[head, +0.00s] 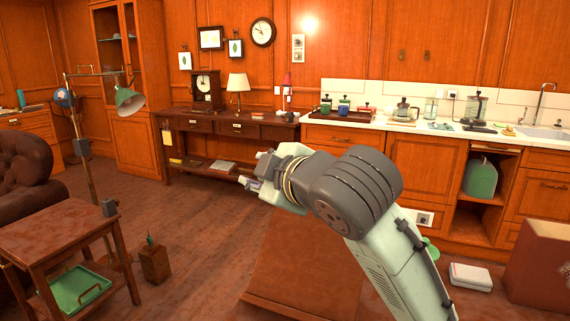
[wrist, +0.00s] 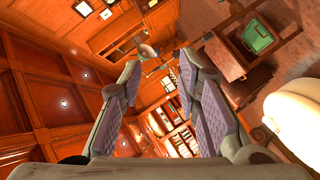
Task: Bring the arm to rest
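My arm (head: 380,230) reaches up from the lower right of the head view, bends at a dark grey joint, and points left over the floor. My gripper (head: 254,172) is at its left end, in front of the long dark side table and apart from it. In the wrist view my gripper (wrist: 160,65) has its two padded fingers spread, with a clear gap between them. Nothing is held between the fingers; only the distant room shows there.
A brown wooden surface (head: 305,265) lies below my arm. A small table (head: 70,218) and a green lamp (head: 128,101) stand left. The side table (head: 230,128) and kitchen counter (head: 400,123) line the back. A red-brown box (head: 540,270) stands right. Open floor lies left of my gripper.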

